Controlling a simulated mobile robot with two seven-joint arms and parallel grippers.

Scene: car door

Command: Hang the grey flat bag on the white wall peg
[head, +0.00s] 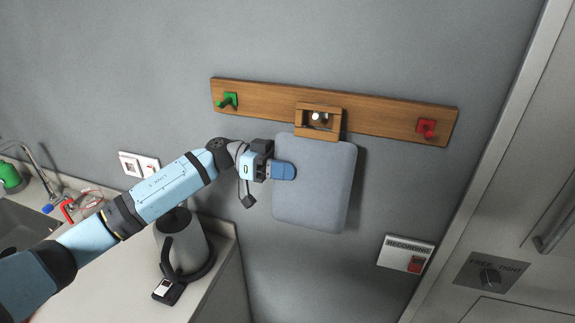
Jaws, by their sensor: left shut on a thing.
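The grey flat bag (318,190) hangs upright in front of the wall, with a wooden frame-shaped handle (319,137) at its top. The white wall peg (317,116) shows inside the opening of the handle, near its middle. Whether the peg passes through the handle or stays behind it, I cannot tell. My left gripper (284,171) is shut on the bag at its left edge, below the handle. The far finger is hidden behind the bag. My right gripper is not in view.
A wooden rail (380,113) on the wall carries a green peg (229,100) at left and a red peg (427,128) at right. A grey kettle (183,241) stands on the counter (216,284) below my left arm. A recording sign (406,252) is at lower right.

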